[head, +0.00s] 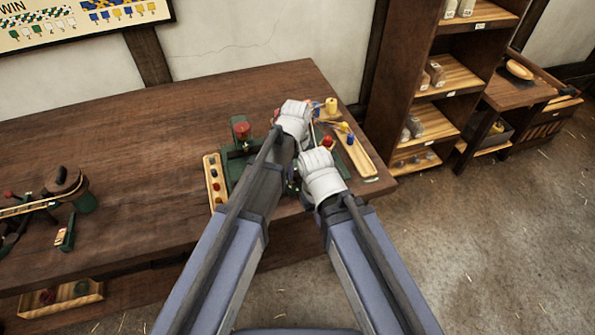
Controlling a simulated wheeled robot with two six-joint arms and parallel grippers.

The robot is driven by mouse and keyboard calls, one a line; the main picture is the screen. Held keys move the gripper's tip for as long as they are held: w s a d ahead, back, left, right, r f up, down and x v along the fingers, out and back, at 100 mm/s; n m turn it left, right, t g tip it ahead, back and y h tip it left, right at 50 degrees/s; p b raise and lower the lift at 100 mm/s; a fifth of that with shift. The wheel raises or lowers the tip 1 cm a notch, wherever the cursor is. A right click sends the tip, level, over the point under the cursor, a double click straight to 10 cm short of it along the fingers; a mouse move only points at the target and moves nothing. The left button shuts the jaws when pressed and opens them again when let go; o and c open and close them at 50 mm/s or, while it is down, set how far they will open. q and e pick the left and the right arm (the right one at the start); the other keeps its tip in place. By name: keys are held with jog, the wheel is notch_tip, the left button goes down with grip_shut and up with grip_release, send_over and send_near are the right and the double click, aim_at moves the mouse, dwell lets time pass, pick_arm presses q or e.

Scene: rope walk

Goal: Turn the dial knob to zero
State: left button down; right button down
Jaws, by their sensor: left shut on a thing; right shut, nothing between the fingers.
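A green machine (232,172) stands near the right end of the wooden bench, with a red cylinder (241,128) on its top. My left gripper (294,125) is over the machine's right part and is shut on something. Its fingertips and what they hold are hidden behind the wrist and arm. My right gripper (318,172) is just below and to the right, near the bench's front edge. It is shut and empty, its fingers mostly hidden. I cannot make out the dial knob or its scale; my arms cover that part of the machine.
A wooden strip with coloured pegs (214,180) lies left of the machine. A wooden board (360,157) with yellow, red and blue pieces lies right of it, close to my grippers. A shelf (440,90) stands at the right.

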pick_arm(q)
jog(key=m, duration=0.5)
jog(key=shift+m, duration=0.3)
jog(key=m, duration=0.4)
jog(key=shift+m, duration=0.3)
jog(key=m, duration=0.9)
jog(key=shift+m, duration=0.5)
jog(key=c, duration=0.5)
grip_release()
jog(key=shift+w, duration=0.1)
